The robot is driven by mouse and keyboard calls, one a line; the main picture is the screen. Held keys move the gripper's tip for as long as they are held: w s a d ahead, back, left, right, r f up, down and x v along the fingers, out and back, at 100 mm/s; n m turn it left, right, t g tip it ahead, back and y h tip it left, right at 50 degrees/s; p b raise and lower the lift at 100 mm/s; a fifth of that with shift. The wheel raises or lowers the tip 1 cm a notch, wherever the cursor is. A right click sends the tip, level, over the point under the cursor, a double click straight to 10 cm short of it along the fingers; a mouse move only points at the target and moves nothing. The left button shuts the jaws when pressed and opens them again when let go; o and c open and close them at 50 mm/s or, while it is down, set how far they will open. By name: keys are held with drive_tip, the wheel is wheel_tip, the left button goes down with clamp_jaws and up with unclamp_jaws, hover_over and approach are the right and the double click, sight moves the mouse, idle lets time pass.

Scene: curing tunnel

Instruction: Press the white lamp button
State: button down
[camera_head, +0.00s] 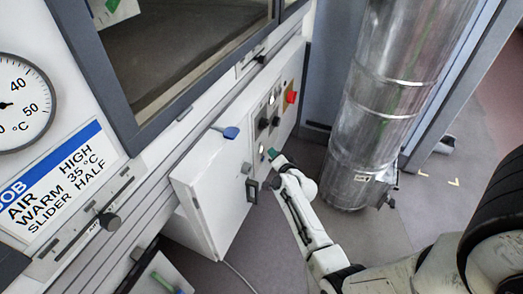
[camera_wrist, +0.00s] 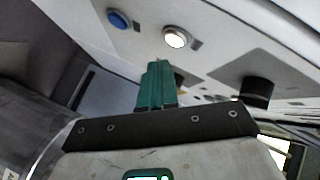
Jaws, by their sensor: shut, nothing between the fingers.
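The white lamp button (camera_wrist: 175,38) shows in the wrist view as a round, brightly lit cap in a metal ring on a pale panel. A blue button (camera_wrist: 119,19) sits to its left. My gripper (camera_wrist: 158,68) has green fingers closed together, with nothing between them. Their tips lie just below the white button in the picture; a strip of panel shows between, and I cannot tell the depth gap. In the head view my gripper (camera_head: 274,154) is at the lower end of the control panel; which small mark there is the white button is unclear.
A black knob (camera_wrist: 257,90) lies right of the fingers. In the head view the panel also carries a red button (camera_head: 291,97) and black knobs (camera_head: 264,123). An open white door (camera_head: 208,195) with a blue lever (camera_head: 231,132) stands left. A metal duct (camera_head: 385,100) stands right.

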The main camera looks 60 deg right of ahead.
drive_tip(key=s+b, duration=0.1)
drive_tip(key=s, duration=0.3)
drive_tip(key=shift+d, duration=0.15)
idle(0.6)
drive_tip(key=w+a+f+n+y, duration=0.1)
drive_tip(key=w+a+n+y, duration=0.2)
drive_tip(key=a+n+y, duration=0.85)
drive_tip(key=s+a+n+g+h, duration=0.1)
drive_tip(key=s+a+n+g, duration=0.2)
drive_tip(key=a, duration=0.6)
drive_tip(key=s+a+n+g+h, duration=0.1)
drive_tip(key=s+a+g, duration=0.35)
drive_tip(key=a, duration=0.45)
drive_tip(key=s+a+r+n+g, duration=0.2)
drive_tip(key=s+a, duration=0.1)
drive_tip(key=s, duration=0.2)
drive_tip(key=s+a+r+n+g, duration=0.1)
drive_tip(key=s+a+r+n, duration=0.1)
drive_tip(key=s, duration=0.4)
wheel_tip(320, 180, up, 15)
drive_tip(key=p, duration=1.4)
drive_tip(key=shift+f+p, duration=0.2)
drive_tip(key=shift+p, duration=0.1)
